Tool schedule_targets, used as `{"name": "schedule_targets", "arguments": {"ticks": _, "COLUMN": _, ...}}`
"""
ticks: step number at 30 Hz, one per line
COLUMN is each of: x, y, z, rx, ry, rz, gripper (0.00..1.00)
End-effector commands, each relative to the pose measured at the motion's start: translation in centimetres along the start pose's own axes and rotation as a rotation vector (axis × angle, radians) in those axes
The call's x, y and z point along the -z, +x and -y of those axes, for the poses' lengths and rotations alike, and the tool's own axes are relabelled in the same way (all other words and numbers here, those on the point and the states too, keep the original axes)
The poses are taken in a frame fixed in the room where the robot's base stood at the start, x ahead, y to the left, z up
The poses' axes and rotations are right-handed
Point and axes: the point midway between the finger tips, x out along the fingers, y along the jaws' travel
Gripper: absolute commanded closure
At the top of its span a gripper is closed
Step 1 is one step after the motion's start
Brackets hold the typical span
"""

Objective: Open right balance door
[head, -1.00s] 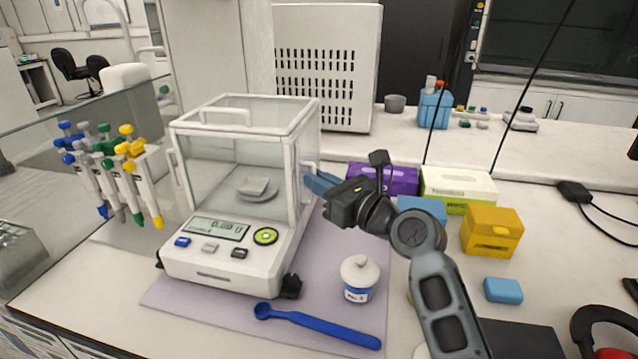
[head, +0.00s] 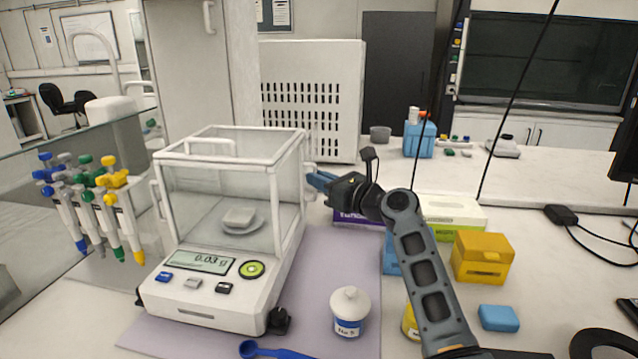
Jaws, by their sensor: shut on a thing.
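The balance (head: 215,285) is a white box with clear panes and a lit display, standing on a pale purple mat (head: 320,260). Its right door (head: 287,185) is the clear pane on the right side, and its handle (head: 309,168) shows by the rear right corner. My gripper (head: 316,178), with blue fingers, is shut on this handle from the right. The exact contact is small and partly hidden by the fingers. A small pale weighing dish (head: 239,217) sits on the pan inside.
A pipette rack is left of the balance. A vented white cabinet (head: 312,100) stands behind.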

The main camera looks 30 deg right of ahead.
Motion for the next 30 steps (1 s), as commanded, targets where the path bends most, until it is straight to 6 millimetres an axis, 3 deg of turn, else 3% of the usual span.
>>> {"name": "schedule_targets", "arguments": {"ticks": 1, "x": 0.1, "y": 0.0, "z": 0.0, "rx": 0.001, "ry": 0.001, "rz": -0.001, "gripper": 1.0}}
{"name": "schedule_targets", "arguments": {"ticks": 2, "x": 0.1, "y": -0.1, "z": 0.0, "rx": 0.001, "ry": 0.001, "rz": -0.001, "gripper": 0.89}}
{"name": "schedule_targets", "arguments": {"ticks": 3, "x": 0.1, "y": 0.0, "z": 0.0, "rx": 0.001, "ry": 0.0, "rz": -0.001, "gripper": 0.85}}
{"name": "schedule_targets", "arguments": {"ticks": 9, "x": 0.1, "y": 0.0, "z": 0.0, "rx": 0.001, "ry": 0.0, "rz": -0.001, "gripper": 0.66}}
{"name": "schedule_targets", "arguments": {"ticks": 20, "x": -0.1, "y": -0.7, "z": 0.0, "rx": 0.001, "ry": 0.002, "rz": -0.001, "gripper": 0.64}}
{"name": "schedule_targets", "arguments": {"ticks": 30, "x": -0.3, "y": -5.7, "z": 0.0, "rx": 0.002, "ry": 0.001, "rz": -0.002, "gripper": 0.64}}
